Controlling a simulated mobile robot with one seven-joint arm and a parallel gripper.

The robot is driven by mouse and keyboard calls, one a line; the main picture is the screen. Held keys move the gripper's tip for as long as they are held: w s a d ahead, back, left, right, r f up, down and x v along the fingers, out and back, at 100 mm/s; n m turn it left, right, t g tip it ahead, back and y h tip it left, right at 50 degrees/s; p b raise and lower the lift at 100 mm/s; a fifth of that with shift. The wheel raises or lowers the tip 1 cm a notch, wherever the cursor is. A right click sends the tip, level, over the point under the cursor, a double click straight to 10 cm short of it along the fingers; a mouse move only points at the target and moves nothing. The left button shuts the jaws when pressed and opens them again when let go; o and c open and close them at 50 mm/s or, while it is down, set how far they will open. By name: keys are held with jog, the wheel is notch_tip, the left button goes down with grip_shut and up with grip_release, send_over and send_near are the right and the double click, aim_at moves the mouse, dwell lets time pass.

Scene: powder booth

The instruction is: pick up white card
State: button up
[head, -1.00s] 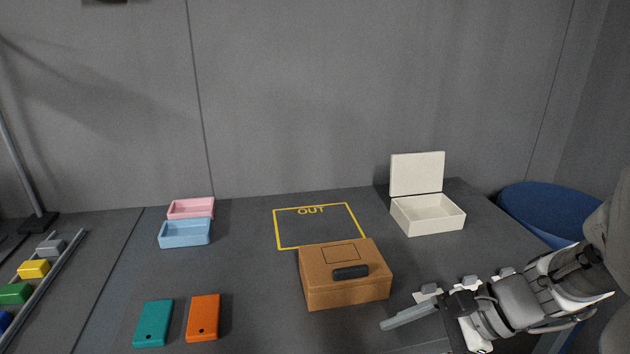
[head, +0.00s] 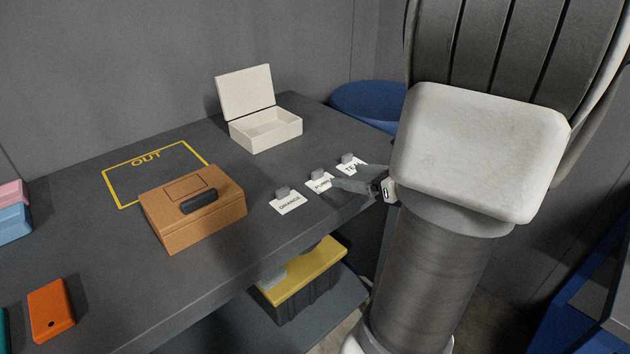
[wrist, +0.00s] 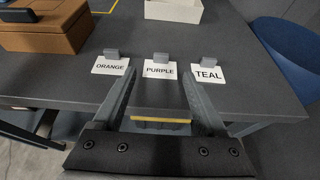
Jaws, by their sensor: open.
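Three white cards with small grey blocks at their back edges lie in a row near the table's front right edge. My gripper (wrist: 160,78) is open and empty.
A brown case (head: 220,217) with a black handle stands left of the cards. An open cream box (head: 270,133) stands behind them. A yellow OUT outline (head: 118,198) marks the table. A yellow-lidded bin (head: 312,270) sits below the table edge. A blue drum (head: 365,98) stands beyond.

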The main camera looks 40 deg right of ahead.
aim_at(319, 174)
jog(key=b+x, duration=0.1)
jog(key=x, duration=0.5)
jog(key=shift+f, duration=0.1)
jog(key=b+x, duration=0.1)
jog(key=x, duration=0.1)
jog(key=f+b+x, duration=0.1)
jog(key=x, duration=0.1)
jog(key=shift+w+d+f, duration=0.15)
jog(key=shift+w, duration=0.2)
grip_shut()
